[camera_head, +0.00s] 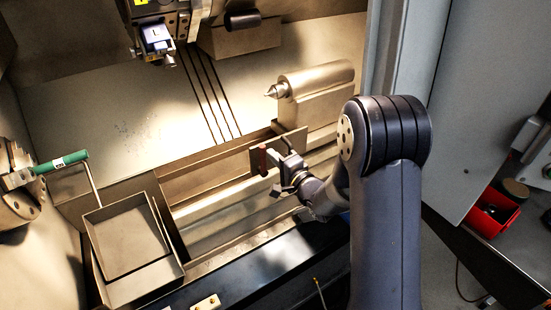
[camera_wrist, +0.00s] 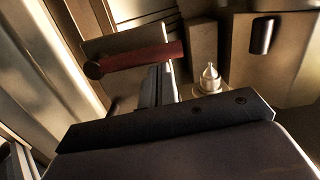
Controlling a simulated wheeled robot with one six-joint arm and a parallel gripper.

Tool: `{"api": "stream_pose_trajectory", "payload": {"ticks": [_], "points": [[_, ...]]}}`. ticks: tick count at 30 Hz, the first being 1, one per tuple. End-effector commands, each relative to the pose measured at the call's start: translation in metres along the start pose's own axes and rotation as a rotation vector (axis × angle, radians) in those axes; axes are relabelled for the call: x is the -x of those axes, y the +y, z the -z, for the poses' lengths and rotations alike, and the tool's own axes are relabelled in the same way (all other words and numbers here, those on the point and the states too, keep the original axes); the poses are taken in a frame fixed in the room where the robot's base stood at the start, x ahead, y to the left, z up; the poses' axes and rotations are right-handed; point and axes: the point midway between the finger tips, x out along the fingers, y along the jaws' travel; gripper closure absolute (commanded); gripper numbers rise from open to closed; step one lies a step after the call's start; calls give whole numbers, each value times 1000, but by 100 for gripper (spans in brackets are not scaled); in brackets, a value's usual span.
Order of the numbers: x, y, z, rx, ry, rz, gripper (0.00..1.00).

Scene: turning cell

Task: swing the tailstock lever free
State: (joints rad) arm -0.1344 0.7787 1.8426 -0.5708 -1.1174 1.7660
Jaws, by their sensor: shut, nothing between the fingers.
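The tailstock (camera_head: 318,82), with a pointed centre, stands on the bed inside the machine. Its tip also shows in the wrist view (camera_wrist: 209,75). The tailstock lever is a dark red bar with a round end (camera_wrist: 140,57); in the head view it is a small brown upright piece (camera_head: 262,160) in front of a plate below the tailstock. My gripper (camera_head: 275,163) is shut and empty, just right of the lever. In the wrist view the gripper's fingers (camera_wrist: 155,88) reach up to the lever's underside; I cannot tell whether they touch it.
A chuck (camera_head: 20,207) with a green-handled key (camera_head: 62,162) is at the far left. A grey tray (camera_head: 128,240) stands at the lower left. A tool turret (camera_head: 157,38) hangs above. The machine door (camera_head: 455,110) edges the opening at right. A red bin (camera_head: 492,213) is outside.

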Motion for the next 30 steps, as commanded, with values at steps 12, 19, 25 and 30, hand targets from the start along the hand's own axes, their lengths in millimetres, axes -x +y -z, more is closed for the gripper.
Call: {"api": "stream_pose_trajectory", "payload": {"ticks": [12,19,25,30], "points": [[-1,1,-12,136,-4,-3,100],[-1,2,-29,331,-5,-12,100],[-2,4,-43,521,-3,-20,100],[-2,8,-55,682,-2,-28,100]]}}
